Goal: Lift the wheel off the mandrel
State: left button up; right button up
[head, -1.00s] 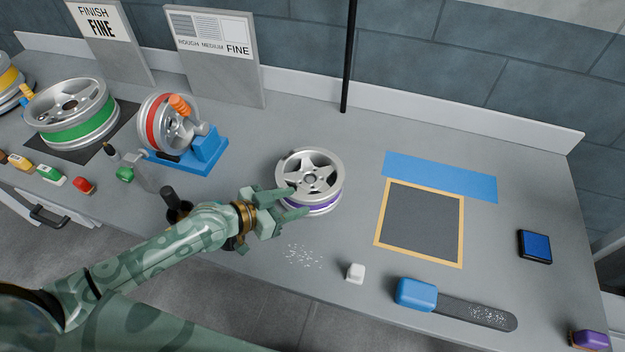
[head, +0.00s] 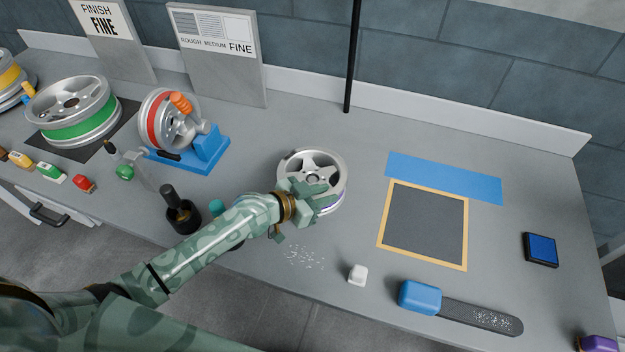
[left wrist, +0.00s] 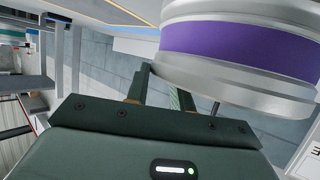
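A silver five-spoke wheel with a purple band (head: 312,165) lies face up on the bench in the head view; whatever is under it is hidden. Its purple band fills the top right of the left wrist view (left wrist: 235,45). My left gripper (head: 322,195) is at the wheel's near side, its fingers apart and overlapping the near rim in the picture; contact is unclear. In the left wrist view the fingers (left wrist: 166,88) show a gap, with the wheel partly covering them. Another wheel, with a red band (head: 153,115), stands upright on a blue stand (head: 208,150). My right gripper is out of view.
A green-banded wheel (head: 75,130) lies at the left on a dark mat. A framed dark panel (head: 425,225), a blue strip (head: 445,178), a white block (head: 358,274) and a blue-handled file (head: 420,297) lie to the right. A black pole (head: 352,60) rises behind.

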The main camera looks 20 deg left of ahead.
pick_arm(q)
jog(key=shift+d, duration=0.1)
grip_shut()
